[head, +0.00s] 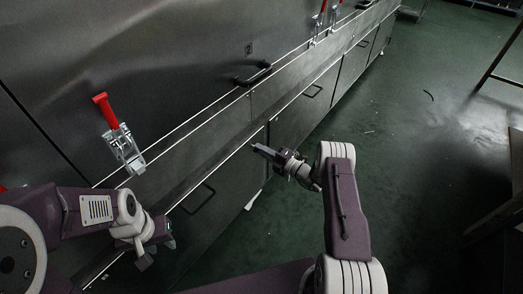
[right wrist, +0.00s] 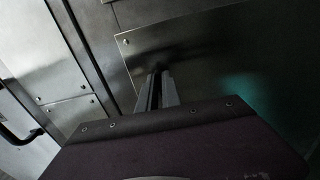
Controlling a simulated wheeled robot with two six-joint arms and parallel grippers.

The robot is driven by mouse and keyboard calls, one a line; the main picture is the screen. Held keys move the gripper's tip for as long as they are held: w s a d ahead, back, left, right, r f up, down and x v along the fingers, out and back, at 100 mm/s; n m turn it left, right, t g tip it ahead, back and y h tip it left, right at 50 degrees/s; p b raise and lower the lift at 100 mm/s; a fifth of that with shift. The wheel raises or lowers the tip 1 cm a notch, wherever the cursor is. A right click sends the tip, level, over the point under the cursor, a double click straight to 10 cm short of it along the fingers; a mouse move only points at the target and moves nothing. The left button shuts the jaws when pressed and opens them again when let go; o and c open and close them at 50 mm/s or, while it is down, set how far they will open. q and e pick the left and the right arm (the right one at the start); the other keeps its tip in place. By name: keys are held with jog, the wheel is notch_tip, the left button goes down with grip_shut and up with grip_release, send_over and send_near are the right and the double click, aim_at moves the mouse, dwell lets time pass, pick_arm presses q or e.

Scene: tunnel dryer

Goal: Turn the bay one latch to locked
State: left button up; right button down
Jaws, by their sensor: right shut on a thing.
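A toggle latch with a red handle (head: 104,108) and a bright metal body (head: 125,150) sits on the steel dryer front at the left in the head view. Its handle points up and tilts left. I cannot read which bay it belongs to. My left gripper (head: 158,252) is below the latch, apart from it; its fingers do not show clearly. My right gripper (head: 258,148) is to the right of the latch, away from it, by the lower panels. In the right wrist view its fingers (right wrist: 157,88) are close together; what they hold cannot be made out.
More red-handled latches (head: 319,22) stand farther along the dryer. A black bar handle (head: 253,77) sticks out of the upper panel, and dark handles (head: 313,91) are on the lower doors. The green floor (head: 410,130) to the right is mostly open. A dark frame (head: 497,65) stands at far right.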

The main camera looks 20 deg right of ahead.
jog(key=c, duration=1.5)
grip_release()
jog(key=shift+c, duration=0.2)
jog(key=p+v, duration=0.3)
jog(key=v, duration=0.6)
